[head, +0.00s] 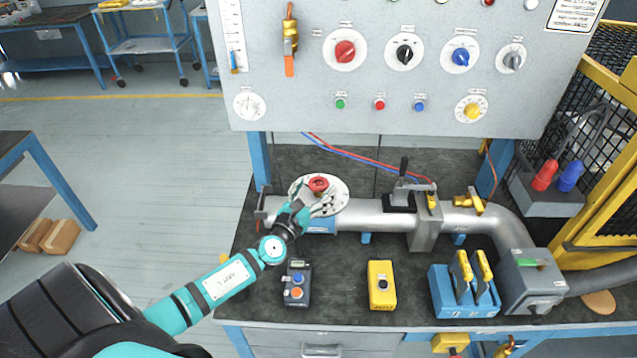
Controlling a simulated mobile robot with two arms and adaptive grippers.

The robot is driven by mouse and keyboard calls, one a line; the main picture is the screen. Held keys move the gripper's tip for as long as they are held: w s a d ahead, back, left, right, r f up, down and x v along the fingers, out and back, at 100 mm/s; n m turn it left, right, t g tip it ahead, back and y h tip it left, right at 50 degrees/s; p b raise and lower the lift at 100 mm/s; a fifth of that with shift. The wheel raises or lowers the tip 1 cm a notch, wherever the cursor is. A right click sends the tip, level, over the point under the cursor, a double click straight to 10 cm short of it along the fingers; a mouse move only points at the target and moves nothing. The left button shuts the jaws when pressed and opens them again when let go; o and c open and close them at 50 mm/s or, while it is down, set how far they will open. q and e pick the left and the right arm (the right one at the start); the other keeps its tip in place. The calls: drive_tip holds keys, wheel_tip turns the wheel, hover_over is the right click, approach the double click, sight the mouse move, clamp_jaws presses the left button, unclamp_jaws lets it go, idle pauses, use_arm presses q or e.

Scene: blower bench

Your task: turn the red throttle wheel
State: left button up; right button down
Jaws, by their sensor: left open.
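The red throttle wheel (318,184) sits over a round pale dial plate (336,199) at the left end of the grey pipe (362,213). My left gripper (304,206) is at the front-left of the wheel, over the plate's near edge. Its teal fingers are open. It looks close to the wheel, but I cannot tell whether a finger touches it. The gripper and wrist hide part of the plate and the pipe's left end. My right gripper is not in view.
A panel (390,90) with knobs stands behind the bench. A lever (402,172) rises from the pipe to the right. A dark handheld box (297,284), a yellow box (381,285) and a blue block (463,292) stand in front. Bare bench lies between the boxes.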

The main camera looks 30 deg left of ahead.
use_arm(q)
drive_tip(key=shift+w+a, duration=0.1)
drive_tip(key=shift+w, duration=1.1)
